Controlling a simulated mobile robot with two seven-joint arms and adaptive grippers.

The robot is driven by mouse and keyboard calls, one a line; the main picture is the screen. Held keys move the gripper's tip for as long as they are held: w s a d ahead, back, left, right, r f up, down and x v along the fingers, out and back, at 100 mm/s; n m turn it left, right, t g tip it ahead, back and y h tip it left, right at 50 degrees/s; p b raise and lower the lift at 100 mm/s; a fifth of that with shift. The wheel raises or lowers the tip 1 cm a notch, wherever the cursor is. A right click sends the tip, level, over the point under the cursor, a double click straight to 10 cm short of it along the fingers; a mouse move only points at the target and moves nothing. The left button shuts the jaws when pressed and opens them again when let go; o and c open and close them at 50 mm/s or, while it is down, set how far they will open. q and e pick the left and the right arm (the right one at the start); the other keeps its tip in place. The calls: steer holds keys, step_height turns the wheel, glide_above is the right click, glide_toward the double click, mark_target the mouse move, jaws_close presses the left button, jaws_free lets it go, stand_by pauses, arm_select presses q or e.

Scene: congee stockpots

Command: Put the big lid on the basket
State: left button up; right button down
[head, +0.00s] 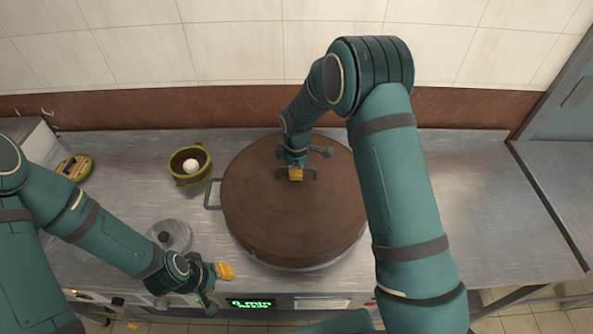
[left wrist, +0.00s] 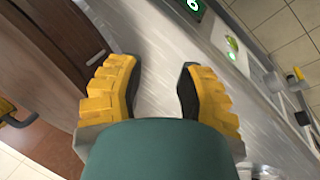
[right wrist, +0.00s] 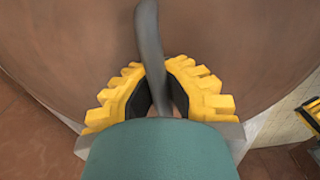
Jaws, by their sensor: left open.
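The big lid (head: 290,220) is a wide round brown disc with a dark bar handle on top. It lies over a broad round vessel whose pale rim shows at the front and whose loop handle (head: 211,194) sticks out left; its inside is hidden. My right gripper (head: 296,174) is over the lid's far half, its fingers closed around the bar handle (right wrist: 150,45). My left gripper (head: 222,283) is open and empty near the counter's front edge, left of the lid; its spread fingers show in the left wrist view (left wrist: 155,95).
A small green-brown pot (head: 183,180) holding a round white thing (head: 190,165) stands left of the lid. A clear round item (head: 176,232) is near my left arm. A small yellow-green disc (head: 75,167) lies far left. The counter (head: 470,210) is clear at right.

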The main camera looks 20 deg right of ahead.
arm_select(q)
steer(key=shift+f, duration=0.15)
arm_select(e)
steer(key=shift+f, duration=0.2)
steer(key=c, duration=1.4)
jaws_free()
